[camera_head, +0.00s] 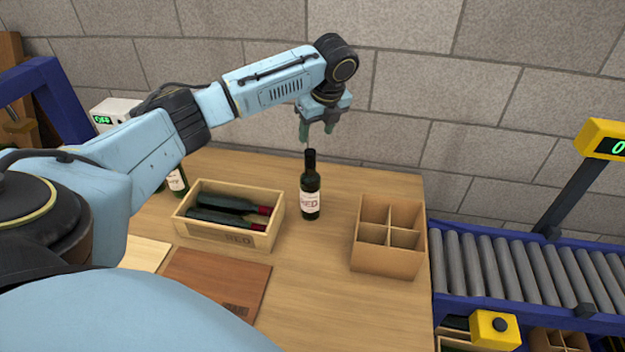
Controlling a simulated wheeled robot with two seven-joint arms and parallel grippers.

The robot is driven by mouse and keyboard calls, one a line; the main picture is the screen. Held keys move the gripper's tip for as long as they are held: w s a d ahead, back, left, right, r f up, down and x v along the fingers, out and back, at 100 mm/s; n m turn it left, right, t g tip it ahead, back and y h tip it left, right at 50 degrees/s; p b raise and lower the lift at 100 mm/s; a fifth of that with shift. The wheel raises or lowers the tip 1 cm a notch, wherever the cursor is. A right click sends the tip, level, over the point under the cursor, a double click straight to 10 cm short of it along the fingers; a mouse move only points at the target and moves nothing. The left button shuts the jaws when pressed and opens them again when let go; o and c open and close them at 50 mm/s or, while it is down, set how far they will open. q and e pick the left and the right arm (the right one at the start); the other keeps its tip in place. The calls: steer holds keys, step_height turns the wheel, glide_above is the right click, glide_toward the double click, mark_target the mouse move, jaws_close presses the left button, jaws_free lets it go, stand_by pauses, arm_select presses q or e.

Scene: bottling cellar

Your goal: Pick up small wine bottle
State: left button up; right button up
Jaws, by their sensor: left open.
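A small dark green wine bottle (310,188) with a white label reading RED stands upright on the wooden table (330,300), near the middle of the view. My left gripper (317,136) is open and empty, pointing down just above the bottle's neck. A small gap seems to lie between the fingertips and the bottle top. My right gripper is not in view.
A wooden box (215,236) with dark bottles lying in it stands left of the bottle. A divided cardboard crate (385,262) with empty compartments stands to the right. A brown board (215,280) lies in front. A roller conveyor (530,265) borders the table's right side.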

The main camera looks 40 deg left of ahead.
mark_target(311, 152)
arm_select(q)
steer(key=x, duration=1.1)
steer(key=shift+s+f, duration=0.15)
steer(key=shift+f, duration=0.1)
jaws_close()
steer(key=shift+a+r, duration=0.1)
steer(key=shift+r, duration=0.05)
stand_by(0.8)
